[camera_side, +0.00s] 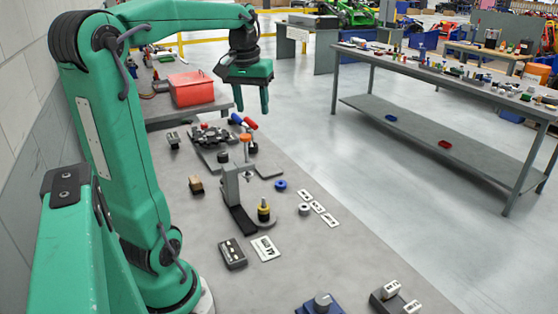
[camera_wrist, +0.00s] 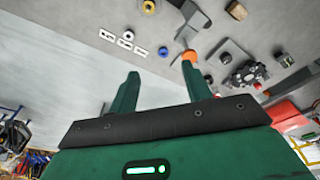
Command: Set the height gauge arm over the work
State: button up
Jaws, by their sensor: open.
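The height gauge (camera_side: 231,187) is a grey upright on a dark base, standing on the bench. Its orange knob (camera_side: 245,138) sits on a thin stem at the far side of the upright, where the arm seems to point away from the base. A yellow-and-black cylinder (camera_side: 263,210), seemingly the work, stands at the base's near end. My gripper (camera_side: 254,100) is open and empty, above and beyond the gauge. In the wrist view the orange knob (camera_wrist: 189,55) shows by the right fingertip of my gripper (camera_wrist: 160,70); I cannot tell its depth. The yellow work (camera_wrist: 148,6) is at the top edge.
A dark toothed mechanism (camera_side: 210,135) and a red box (camera_side: 191,88) lie beyond the gauge. A brown block (camera_side: 196,184) is left of it. A black switch box (camera_side: 232,254) stands nearer.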

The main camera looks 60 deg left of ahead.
jog(key=s+a+f+n+g+h, duration=0.1)
jog(key=s+a+f+n, duration=0.1)
jog(key=a, duration=0.6)
jog(key=s+a+f+n+g, duration=0.1)
jog(key=s+a+n, duration=0.15)
jog(key=a, duration=0.45)
notch_tip(320, 180, down, 17)
jog(key=shift+a+f, duration=0.1)
jog(key=shift+f, duration=0.35)
jog(key=shift+f, duration=0.1)
jog(key=shift+f, duration=3.75)
